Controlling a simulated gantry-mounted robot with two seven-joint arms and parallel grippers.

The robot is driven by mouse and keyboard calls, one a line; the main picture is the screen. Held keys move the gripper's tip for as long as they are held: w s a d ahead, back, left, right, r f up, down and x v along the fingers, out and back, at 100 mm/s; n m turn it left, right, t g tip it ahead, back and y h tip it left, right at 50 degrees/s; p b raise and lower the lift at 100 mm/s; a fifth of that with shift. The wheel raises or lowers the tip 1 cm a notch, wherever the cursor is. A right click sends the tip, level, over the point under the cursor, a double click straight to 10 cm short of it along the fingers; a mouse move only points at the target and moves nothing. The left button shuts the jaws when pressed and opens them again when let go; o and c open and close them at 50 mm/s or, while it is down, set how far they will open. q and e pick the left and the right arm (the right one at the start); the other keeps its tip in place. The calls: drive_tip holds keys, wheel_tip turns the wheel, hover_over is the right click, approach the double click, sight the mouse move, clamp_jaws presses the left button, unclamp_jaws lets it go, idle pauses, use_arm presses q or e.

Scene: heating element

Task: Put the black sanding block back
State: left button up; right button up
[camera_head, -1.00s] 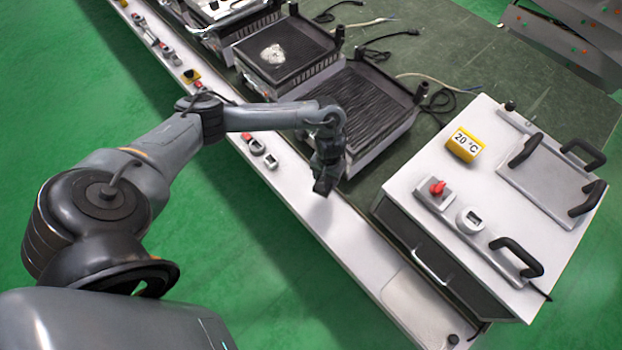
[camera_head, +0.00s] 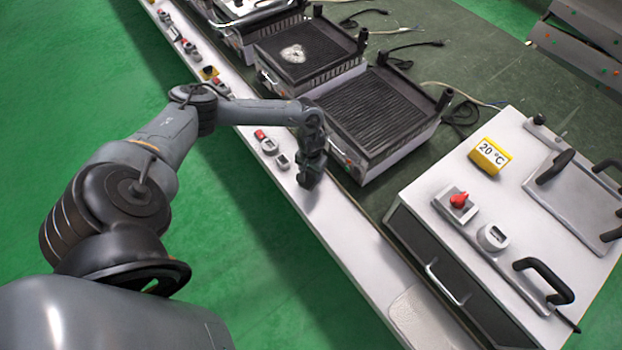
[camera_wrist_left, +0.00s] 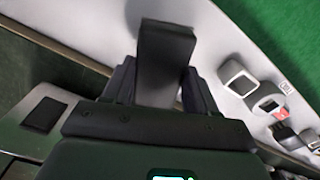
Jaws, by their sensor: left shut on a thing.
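My left gripper (camera_head: 312,170) is over the white front strip (camera_head: 340,235) of the bench, beside the small switches. In the left wrist view the fingers (camera_wrist_left: 160,88) are shut on a black block (camera_wrist_left: 164,55), which sticks out beyond the fingertips. In the head view the block is dark against the dark gripper and hard to tell apart. I cannot tell whether the block touches the white strip. My right gripper is not in view.
A ribbed black grill (camera_head: 368,108) stands right behind my gripper. Small switches (camera_head: 269,146) sit on the strip to its left. A white cabinet (camera_head: 440,215) with a yellow 20 °C display (camera_head: 490,156) stands to the right. The strip between gripper and cabinet is clear.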

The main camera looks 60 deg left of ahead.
sight(311, 174)
use_arm(q)
wheel_tip(311, 174, down, 3)
drive_tip(key=shift+f+b, duration=0.2)
drive_tip(key=shift+b, duration=0.6)
drive_tip(key=shift+f, duration=0.3)
drive_tip(key=shift+f, duration=0.15)
drive_tip(key=o, duration=1.2)
